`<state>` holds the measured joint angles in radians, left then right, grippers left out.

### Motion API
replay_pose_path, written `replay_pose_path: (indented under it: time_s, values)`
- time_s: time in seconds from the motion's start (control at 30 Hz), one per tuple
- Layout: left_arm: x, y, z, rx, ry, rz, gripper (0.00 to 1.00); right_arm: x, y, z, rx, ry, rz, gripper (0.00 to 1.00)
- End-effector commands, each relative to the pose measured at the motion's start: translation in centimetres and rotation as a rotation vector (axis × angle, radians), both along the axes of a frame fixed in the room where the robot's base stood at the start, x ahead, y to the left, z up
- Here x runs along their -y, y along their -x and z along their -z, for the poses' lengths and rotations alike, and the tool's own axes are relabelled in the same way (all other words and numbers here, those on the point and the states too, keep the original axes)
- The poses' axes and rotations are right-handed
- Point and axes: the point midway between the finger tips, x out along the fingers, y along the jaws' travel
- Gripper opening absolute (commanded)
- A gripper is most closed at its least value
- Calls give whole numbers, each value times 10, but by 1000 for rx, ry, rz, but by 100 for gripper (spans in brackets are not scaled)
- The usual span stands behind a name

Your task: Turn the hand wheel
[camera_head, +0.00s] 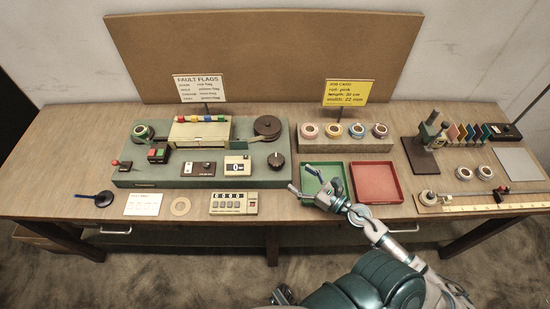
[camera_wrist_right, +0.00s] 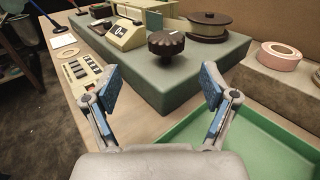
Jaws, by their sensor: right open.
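The hand wheel, a dark knob with a scalloped rim (camera_head: 276,160), stands at the right front of the green-grey machine base (camera_head: 150,178). In the right wrist view the hand wheel (camera_wrist_right: 166,44) is ahead, near the top, between the lines of the two fingers. My right gripper (camera_head: 303,180) is open and empty, over the green tray just to the right of the machine. Its blue-padded fingers (camera_wrist_right: 160,82) are spread wide and do not touch the hand wheel. My left gripper is not in view.
The green tray (camera_head: 333,172) and red tray (camera_head: 375,198) lie right of the machine. Behind them a block (camera_head: 345,147) holds several tape rolls. A brown reel (camera_head: 267,126) stands behind the hand wheel. A keypad box (camera_head: 233,204) lies in front of the machine.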

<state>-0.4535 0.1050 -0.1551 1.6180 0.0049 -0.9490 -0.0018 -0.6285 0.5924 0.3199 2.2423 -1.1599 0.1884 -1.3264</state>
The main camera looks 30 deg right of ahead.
Motion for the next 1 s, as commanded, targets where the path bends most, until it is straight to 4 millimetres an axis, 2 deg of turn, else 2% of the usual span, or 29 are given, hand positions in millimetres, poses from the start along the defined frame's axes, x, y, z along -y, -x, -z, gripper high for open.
replay_pose_path:
  time_s: [0.03, 0.2, 0.43, 0.63, 0.93, 0.97, 1.0]
  values:
    - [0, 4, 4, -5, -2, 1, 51, -3, -13, -5, 5, -1, -3, 85]
    - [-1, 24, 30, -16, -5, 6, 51, -13, -52, -5, 4, -3, 0, 85]
    - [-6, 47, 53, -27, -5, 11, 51, -27, -88, -3, 3, -5, 4, 85]
    - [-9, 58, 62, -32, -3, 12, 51, -35, -103, -1, 1, -1, 3, 85]
    - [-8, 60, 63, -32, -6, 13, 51, -34, -105, 1, -1, -6, 3, 85]
    - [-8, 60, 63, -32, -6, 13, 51, -33, -105, 1, -1, -6, 3, 82]
    - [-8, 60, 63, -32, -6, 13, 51, -33, -105, 1, -1, -6, 3, 72]
